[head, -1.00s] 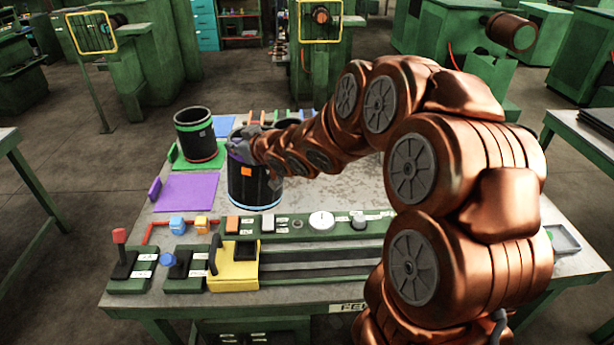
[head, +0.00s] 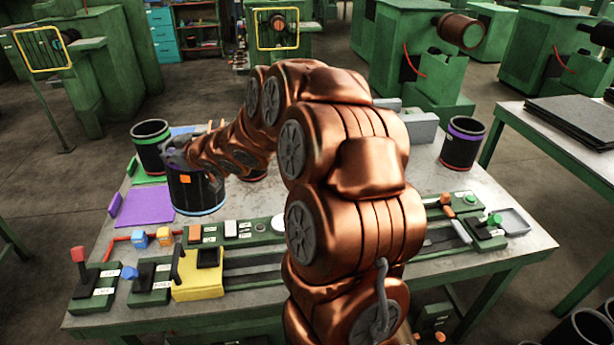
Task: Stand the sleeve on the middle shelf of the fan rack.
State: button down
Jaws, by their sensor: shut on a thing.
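My gripper (head: 176,154) is shut on the rim of a black sleeve (head: 196,192), which has an orange tag and a pale blue band at its bottom. The sleeve is upright over the left part of the table, right of the purple mat. I cannot tell whether its base touches the tabletop. My copper arm hides the middle of the table. I cannot make out a fan rack or its middle shelf in the head view.
A green-banded sleeve (head: 151,146) stands on a green mat behind the purple mat (head: 146,205). A purple-banded sleeve (head: 463,142) stands at the table's back right. Control panels and a yellow block (head: 197,278) line the front. Another dark sleeve (head: 580,340) shows at the lower right corner.

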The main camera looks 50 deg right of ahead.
jog(key=s+d+f+m+h, duration=0.1)
jog(key=s+d+h, duration=0.1)
jog(key=d, duration=0.9)
jog(key=s+d+f+m+h, duration=0.1)
jog(key=s+d+f+h, duration=0.1)
jog(key=d, duration=0.9)
jog(key=s+d+f+m+h, duration=0.1)
jog(key=s+d, duration=0.2)
jog(key=d, duration=0.8)
notch_tip(320, 180, down, 9)
jog(key=shift+w+f+g, duration=0.2)
jog(key=shift+w+g, duration=0.05)
jog(key=shift+g, duration=0.05)
jog(key=shift+d, duration=0.1)
jog(key=c, duration=1.2)
grip_release()
jog(key=shift+f, duration=0.1)
jog(key=shift+s, duration=0.1)
jog(key=b+v, duration=0.2)
jog(key=v, duration=1)
jog(key=shift+a, duration=0.2)
